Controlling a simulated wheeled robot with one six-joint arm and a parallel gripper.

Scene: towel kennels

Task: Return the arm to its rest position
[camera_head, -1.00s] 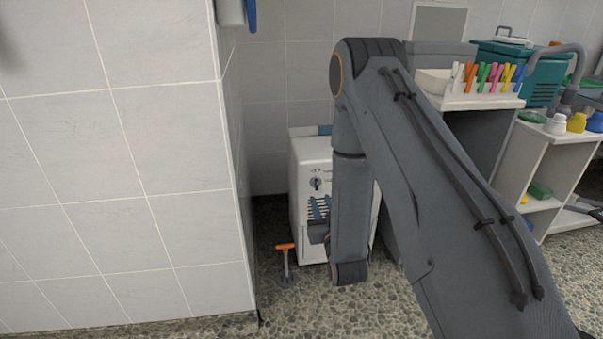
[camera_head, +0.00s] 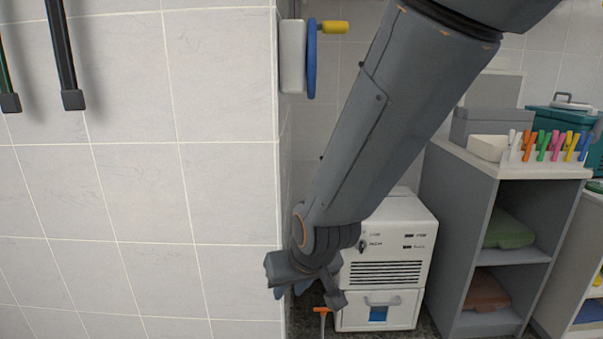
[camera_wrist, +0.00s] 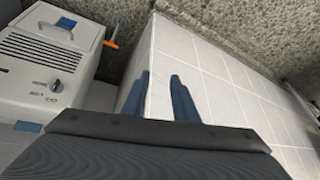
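My arm comes in from the top right of the head view and slopes down to the left. My gripper (camera_head: 295,288) hangs at its lower end, beside the corner of the tiled wall and in front of the white cabinet's left side. In the wrist view the two blue-grey fingers of my gripper (camera_wrist: 160,92) stand apart, with only wall tile seen between them. I see nothing held. The fingertips are small and partly hidden in the head view.
A white tiled wall (camera_head: 225,200) stands close on the left. Behind the arm is a white cabinet (camera_head: 385,262) with a vented front. An orange-handled tool (camera_head: 322,311) is beside it. A grey shelf unit (camera_head: 466,215) with colourful clips (camera_head: 545,146) stands right.

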